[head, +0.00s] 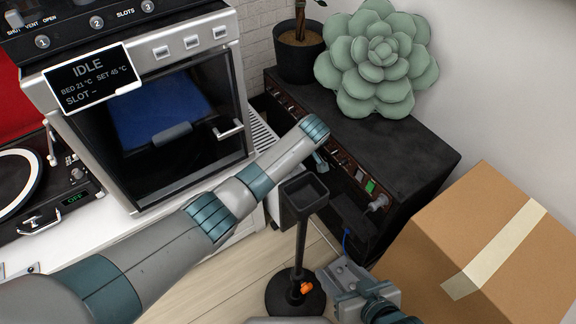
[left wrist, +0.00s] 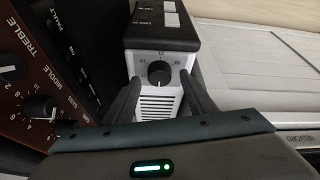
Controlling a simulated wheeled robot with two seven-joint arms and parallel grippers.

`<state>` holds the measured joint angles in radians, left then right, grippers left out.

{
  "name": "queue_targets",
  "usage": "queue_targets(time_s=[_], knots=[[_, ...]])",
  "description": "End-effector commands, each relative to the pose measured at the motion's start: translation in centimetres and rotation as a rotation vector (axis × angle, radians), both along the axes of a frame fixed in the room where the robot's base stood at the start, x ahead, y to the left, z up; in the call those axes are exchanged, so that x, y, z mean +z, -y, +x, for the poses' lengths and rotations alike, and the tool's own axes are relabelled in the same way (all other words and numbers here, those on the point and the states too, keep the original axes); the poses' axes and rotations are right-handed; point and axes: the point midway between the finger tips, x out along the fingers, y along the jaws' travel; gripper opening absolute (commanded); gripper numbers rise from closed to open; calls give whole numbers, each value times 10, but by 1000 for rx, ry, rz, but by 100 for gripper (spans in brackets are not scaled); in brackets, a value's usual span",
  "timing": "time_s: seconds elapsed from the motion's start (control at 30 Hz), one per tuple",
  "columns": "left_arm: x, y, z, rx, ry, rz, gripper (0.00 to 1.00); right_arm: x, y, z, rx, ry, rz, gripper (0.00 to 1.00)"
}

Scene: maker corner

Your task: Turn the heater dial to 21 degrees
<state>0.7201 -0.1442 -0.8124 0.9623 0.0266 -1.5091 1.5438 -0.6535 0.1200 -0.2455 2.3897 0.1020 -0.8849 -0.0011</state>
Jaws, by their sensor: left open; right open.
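The heater (left wrist: 158,102) shows in the left wrist view as a white body with a slotted grille and a black top. My right gripper (head: 346,277) is open and empty, low near the box.
A dark amplifier cabinet (head: 400,150) with knobs stands beside the left gripper; its Treble and Middle knobs (left wrist: 40,107) show close by. A black stand (head: 300,235) rises from the floor. A cardboard box (head: 480,240) is at right, an oven-like machine (head: 150,120) at left.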

Motion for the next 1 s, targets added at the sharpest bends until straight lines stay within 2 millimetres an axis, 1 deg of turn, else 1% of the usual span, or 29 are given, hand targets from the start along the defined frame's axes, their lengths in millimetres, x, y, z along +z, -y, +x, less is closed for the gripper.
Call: queue_targets(time_s=[0.03,0.2,0.6,0.63,0.67,0.7,0.77,0.8,1.0], knots=[[-5,-1,2,0,0,1,50,2,-2,3,0,24,5,57],[-13,-4,5,0,0,1,50,10,-6,12,-2,84,19,57],[-15,-4,5,0,0,0,50,14,-7,15,-2,107,24,57],[-15,-4,5,0,0,0,46,14,-7,15,-2,107,24,57],[-15,-4,5,0,0,0,38,14,-7,15,-2,107,24,57],[-15,-4,5,0,0,0,29,14,-7,15,-2,107,24,57],[-15,-4,5,0,0,0,14,14,-7,15,-2,107,24,57],[-15,-4,5,0,0,0,9,14,-7,15,-2,107,24,57],[-15,-4,5,-1,0,0,9,14,-6,15,-2,104,23,57]])
